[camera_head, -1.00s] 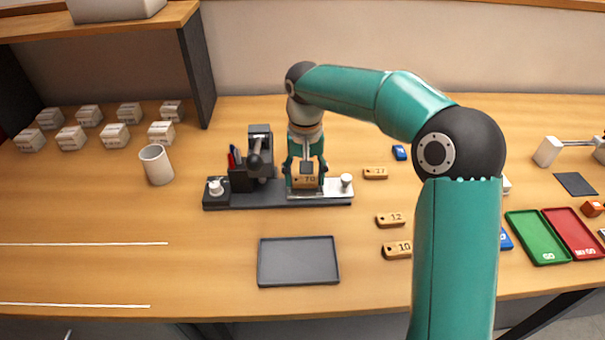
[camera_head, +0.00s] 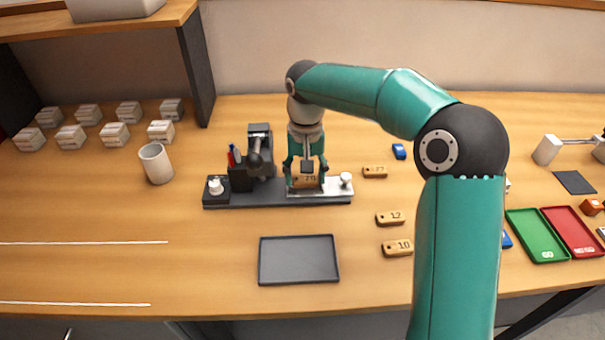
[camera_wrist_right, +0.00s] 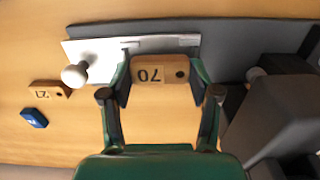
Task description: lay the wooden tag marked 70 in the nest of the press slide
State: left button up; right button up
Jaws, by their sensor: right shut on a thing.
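The wooden tag marked 70 (camera_head: 306,181) is between the fingers of my right gripper (camera_head: 306,175), which is shut on it. In the right wrist view the tag (camera_wrist_right: 160,72) shows its number upside down, with a dark hole at one end, held between both fingertips (camera_wrist_right: 160,78). The tag is at the pale slide (camera_head: 325,191) of the press (camera_head: 258,160). The slide also shows in the right wrist view (camera_wrist_right: 105,50). The fingers and tag cover the nest; I cannot tell whether the tag touches its floor. My left gripper is not in view.
Wooden tags marked 27 (camera_head: 375,172), 12 (camera_head: 390,218) and 10 (camera_head: 397,248) lie right of the press. An empty dark tray (camera_head: 299,281) lies in front. A white mug (camera_head: 156,164) stands left. Green (camera_head: 536,236) and red (camera_head: 573,233) trays lie right.

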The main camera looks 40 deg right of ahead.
aim_at(305, 178)
jog(key=shift+f, duration=0.4)
dwell(0.9)
jog(key=o, duration=0.9)
jog(key=shift+r, duration=0.1)
notch_tip(305, 178, up, 12)
jog(key=shift+f, duration=0.2)
dwell(0.4)
